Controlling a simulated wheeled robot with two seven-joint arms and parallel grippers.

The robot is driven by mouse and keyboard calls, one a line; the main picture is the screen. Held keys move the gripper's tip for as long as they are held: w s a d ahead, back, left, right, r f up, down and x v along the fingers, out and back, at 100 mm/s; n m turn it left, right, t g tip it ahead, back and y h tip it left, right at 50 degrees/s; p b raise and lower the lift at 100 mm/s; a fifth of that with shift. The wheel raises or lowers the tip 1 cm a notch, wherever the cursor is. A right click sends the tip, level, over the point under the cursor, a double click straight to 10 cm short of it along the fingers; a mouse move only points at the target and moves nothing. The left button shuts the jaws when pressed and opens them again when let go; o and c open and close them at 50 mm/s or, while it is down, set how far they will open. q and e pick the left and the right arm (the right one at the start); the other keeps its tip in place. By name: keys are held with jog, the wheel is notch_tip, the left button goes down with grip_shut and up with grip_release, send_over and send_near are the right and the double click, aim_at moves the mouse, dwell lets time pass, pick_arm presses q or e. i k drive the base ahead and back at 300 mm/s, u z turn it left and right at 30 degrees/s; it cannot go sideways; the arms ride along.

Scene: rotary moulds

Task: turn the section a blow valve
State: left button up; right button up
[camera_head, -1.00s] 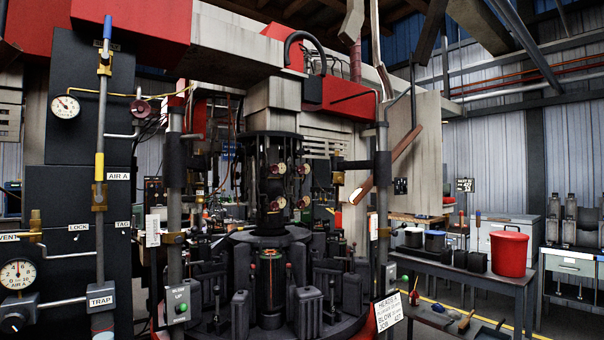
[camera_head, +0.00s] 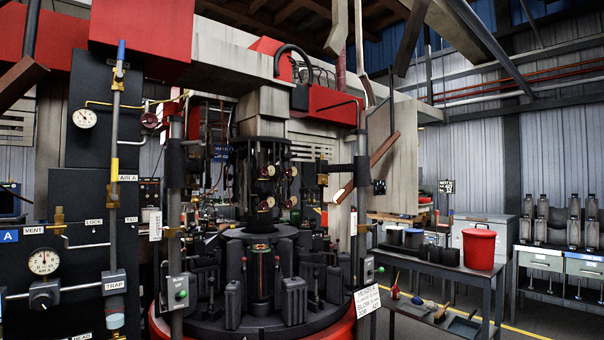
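A dark panel with piping stands at the left. A vertical pipe on it carries a blue-handled valve (camera_head: 121,52) at the top and a yellow-handled valve (camera_head: 115,168) beside the "AIR A" label (camera_head: 128,178). Both handles stand upright, along the pipe. A brass valve (camera_head: 58,216) is by the "VENT" label (camera_head: 34,230). No label naming a blow valve is readable on the panel. A white sign (camera_head: 368,301) at the machine's front includes the words "HEADER A" and "BLOW". Neither of my grippers is in view.
The round mould machine (camera_head: 262,235), with its red base rim, fills the middle. A pressure gauge (camera_head: 43,261) and a blue "A" plate (camera_head: 8,236) are at the lower left. A dark bench with a red bucket (camera_head: 479,247) stands at the right.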

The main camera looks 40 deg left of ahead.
aim_at(264, 171)
jog(key=z, duration=0.2)
jog(key=i, duration=1)
jog(key=u, duration=0.65)
jog(key=i, duration=0.75)
jog(key=u, duration=0.7)
